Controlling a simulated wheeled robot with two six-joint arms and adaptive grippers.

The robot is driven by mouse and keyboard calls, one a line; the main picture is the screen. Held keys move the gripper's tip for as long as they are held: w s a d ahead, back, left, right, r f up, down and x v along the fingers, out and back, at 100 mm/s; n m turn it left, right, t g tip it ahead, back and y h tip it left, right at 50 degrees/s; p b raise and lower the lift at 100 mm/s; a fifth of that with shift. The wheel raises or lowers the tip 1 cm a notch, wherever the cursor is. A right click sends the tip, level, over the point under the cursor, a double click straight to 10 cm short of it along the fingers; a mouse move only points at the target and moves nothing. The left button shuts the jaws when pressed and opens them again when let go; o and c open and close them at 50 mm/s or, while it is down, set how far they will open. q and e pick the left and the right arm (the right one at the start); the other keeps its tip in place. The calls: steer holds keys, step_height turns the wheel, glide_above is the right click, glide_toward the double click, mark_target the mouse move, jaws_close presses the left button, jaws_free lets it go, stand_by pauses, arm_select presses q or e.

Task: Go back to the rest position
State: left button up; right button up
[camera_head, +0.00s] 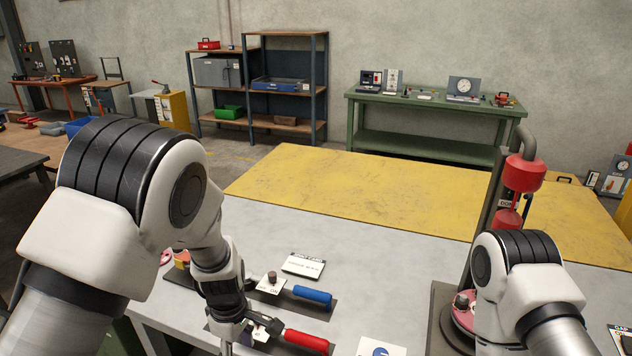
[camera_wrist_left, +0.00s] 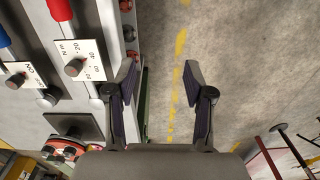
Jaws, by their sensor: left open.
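My left gripper (camera_wrist_left: 160,82) is open and empty in the left wrist view. Its two fingers are apart, with the concrete floor below them, just beyond the edge of the grey table (camera_wrist_left: 112,60). In the head view my left arm comes in from the left and bends down at the table's near left edge. My right arm stands at the right in the head view, and its gripper does not show. A pink-red flanged disc (camera_head: 461,318) shows partly beside the right arm, under a red press-like stand (camera_head: 524,174).
A blue-handled tool (camera_head: 312,295) and a red-handled tool (camera_head: 306,341) lie on the table close to my left wrist, with labelled cards. A white card (camera_head: 303,265) lies behind them. The table's middle is mostly clear. A yellow floor area (camera_head: 360,190) lies beyond.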

arm_select(q)
steer(key=s+a+f+m+g+b, duration=0.2)
steer(key=s+a+f+m+b, duration=0.25)
steer(key=s+f, duration=1)
steer(key=s+a+f+m+g+b, duration=0.1)
steer(key=s+a+f+m+b, duration=0.35)
steer(key=s+f, duration=1)
steer(key=w+m+t, duration=0.1)
steer(key=w+r+m+t, duration=0.2)
steer(key=m, duration=0.1)
steer(key=shift+w+a+r, duration=0.2)
steer(key=shift+w+a, duration=0.1)
steer(key=shift+w, duration=0.1)
